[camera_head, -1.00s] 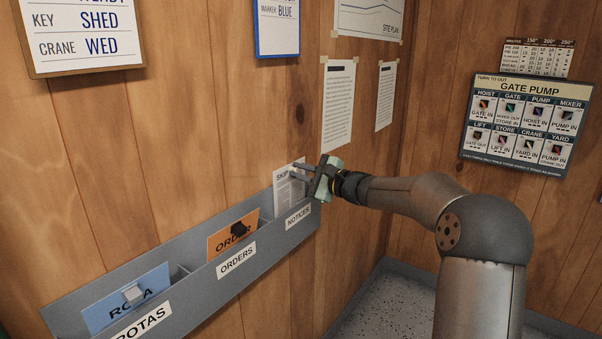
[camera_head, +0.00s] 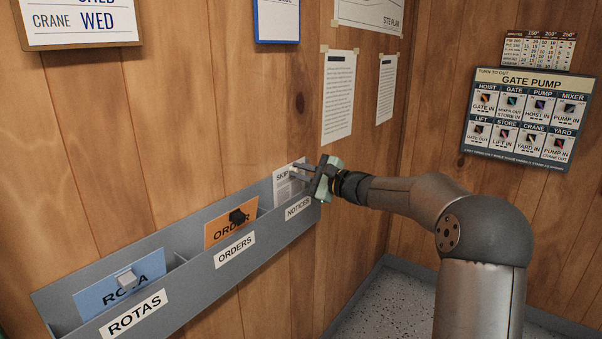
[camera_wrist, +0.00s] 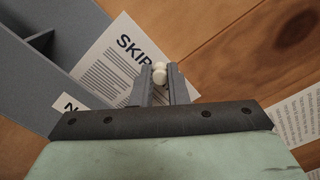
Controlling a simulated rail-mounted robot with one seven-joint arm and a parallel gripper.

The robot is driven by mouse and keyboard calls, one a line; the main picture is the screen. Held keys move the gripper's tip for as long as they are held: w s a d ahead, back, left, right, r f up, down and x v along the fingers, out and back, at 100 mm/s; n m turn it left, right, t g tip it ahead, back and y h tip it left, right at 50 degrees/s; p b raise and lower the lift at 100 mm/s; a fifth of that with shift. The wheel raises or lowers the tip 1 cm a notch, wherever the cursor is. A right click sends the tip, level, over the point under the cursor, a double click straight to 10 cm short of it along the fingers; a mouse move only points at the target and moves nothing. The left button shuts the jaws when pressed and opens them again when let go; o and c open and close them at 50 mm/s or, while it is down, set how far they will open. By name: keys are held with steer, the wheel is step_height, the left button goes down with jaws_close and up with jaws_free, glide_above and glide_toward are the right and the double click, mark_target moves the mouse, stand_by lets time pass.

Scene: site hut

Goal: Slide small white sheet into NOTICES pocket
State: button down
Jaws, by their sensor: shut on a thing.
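The small white sheet (camera_head: 283,184), headed "SKIP", stands in the NOTICES pocket, the right-hand compartment of the grey wall rack. Its lower part is hidden behind the front wall with the NOTICES label (camera_head: 297,208). My gripper (camera_head: 298,172) is at the sheet's upper right edge. In the wrist view, the fingers (camera_wrist: 160,85) are shut on a small white knob (camera_wrist: 160,72) at the edge of the sheet (camera_wrist: 112,68). The sheet looks slightly tilted there.
The grey rack (camera_head: 190,280) also has an ORDERS pocket with an orange card (camera_head: 222,229) and a ROTAS pocket with a blue card (camera_head: 108,293). Taped papers (camera_head: 338,95) hang on the wooden wall above my gripper. A GATE PUMP board (camera_head: 527,118) hangs at right.

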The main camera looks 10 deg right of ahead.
stand_by(0.3)
steer(key=c, duration=1.3)
jaws_free()
steer(key=shift+c, duration=0.2)
